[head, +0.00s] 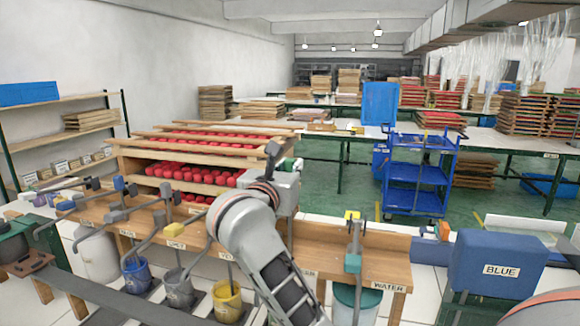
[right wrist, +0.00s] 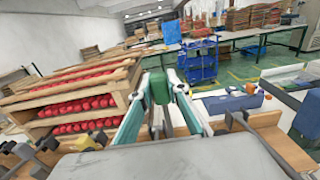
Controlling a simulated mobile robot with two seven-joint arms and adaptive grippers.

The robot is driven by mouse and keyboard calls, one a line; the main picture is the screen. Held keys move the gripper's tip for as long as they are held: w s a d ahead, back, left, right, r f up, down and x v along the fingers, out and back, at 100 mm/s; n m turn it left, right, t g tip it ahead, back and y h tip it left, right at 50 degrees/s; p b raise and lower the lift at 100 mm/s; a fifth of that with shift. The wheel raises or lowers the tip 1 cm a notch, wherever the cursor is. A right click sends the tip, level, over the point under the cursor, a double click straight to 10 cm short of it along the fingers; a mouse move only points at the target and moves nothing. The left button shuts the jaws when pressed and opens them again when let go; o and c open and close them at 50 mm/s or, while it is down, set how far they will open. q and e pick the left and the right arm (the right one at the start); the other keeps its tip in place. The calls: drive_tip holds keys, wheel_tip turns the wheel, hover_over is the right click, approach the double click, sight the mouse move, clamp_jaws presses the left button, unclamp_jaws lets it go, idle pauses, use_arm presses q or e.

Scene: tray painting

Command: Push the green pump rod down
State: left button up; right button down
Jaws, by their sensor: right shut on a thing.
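The green pump rod's block-shaped handle (right wrist: 160,90) shows in the right wrist view between the two pale, teal-edged fingers of my right gripper (right wrist: 156,76). The gripper is shut on it from both sides. In the head view my right gripper (head: 289,168) is mostly hidden behind my own wrist, above the wooden pump bench (head: 320,240). The pump's lower part and its pot are hidden by my arm in the head view. My left gripper does not show in either view.
Other pump levers line the bench, with a blue pot (head: 136,277), a grey pot (head: 178,288) and a yellow pot (head: 228,302) below. A wooden rack (head: 135,165) of red pieces stands behind.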

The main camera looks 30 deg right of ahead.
use_arm(q)
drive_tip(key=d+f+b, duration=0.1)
drive_tip(key=b, duration=0.1)
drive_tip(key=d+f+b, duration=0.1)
drive_tip(key=b, duration=0.1)
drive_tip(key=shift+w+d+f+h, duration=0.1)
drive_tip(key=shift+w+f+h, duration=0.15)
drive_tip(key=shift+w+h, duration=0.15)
use_arm(e)
wheel_tip(320, 180, down, 7)
drive_tip(key=c, duration=1.9)
unclamp_jaws()
drive_tip(key=shift+r, duration=0.1)
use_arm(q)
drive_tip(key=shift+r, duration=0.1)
use_arm(e)
drive_tip(key=shift+v, duration=3.8)
